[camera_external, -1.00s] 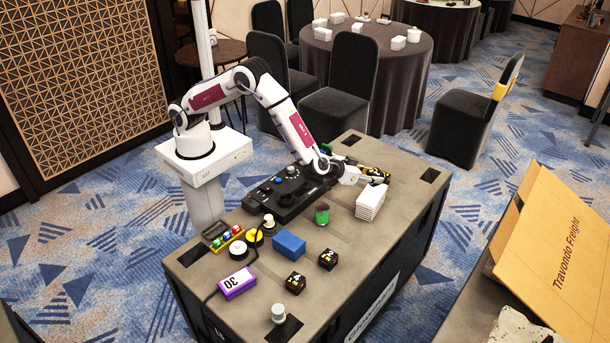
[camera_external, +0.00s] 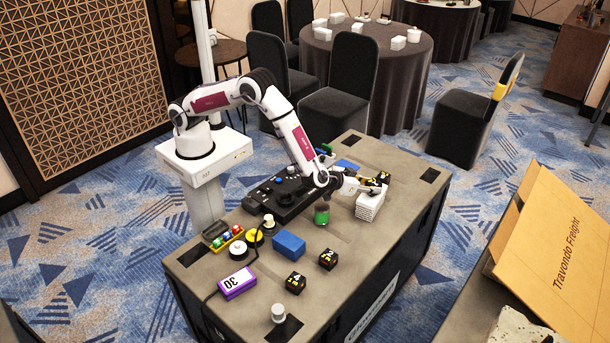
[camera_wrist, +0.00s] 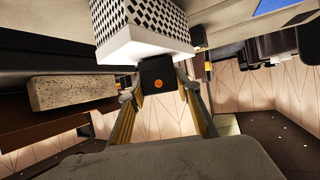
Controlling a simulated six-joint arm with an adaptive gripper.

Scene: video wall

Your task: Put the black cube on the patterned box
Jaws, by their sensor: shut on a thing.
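My gripper (camera_wrist: 163,100) is shut on a black cube (camera_wrist: 158,76) with an orange dot, seen between its fingers in the wrist view. In the external view my gripper (camera_external: 368,186) is at the top of the white patterned box (camera_external: 368,207), with a black cube (camera_external: 384,177) at its tip. The wrist view shows the box's black-and-white checkered side and plain white top (camera_wrist: 140,45). The held cube is close to the edge of that white top; I cannot tell whether they touch.
Two other black cubes with yellow marks (camera_external: 328,259) (camera_external: 295,282) lie at the front of the case top. A green can (camera_external: 321,214) stands left of the patterned box. A black control panel (camera_external: 288,195), blue block (camera_external: 289,244) and purple box (camera_external: 237,283) lie farther left.

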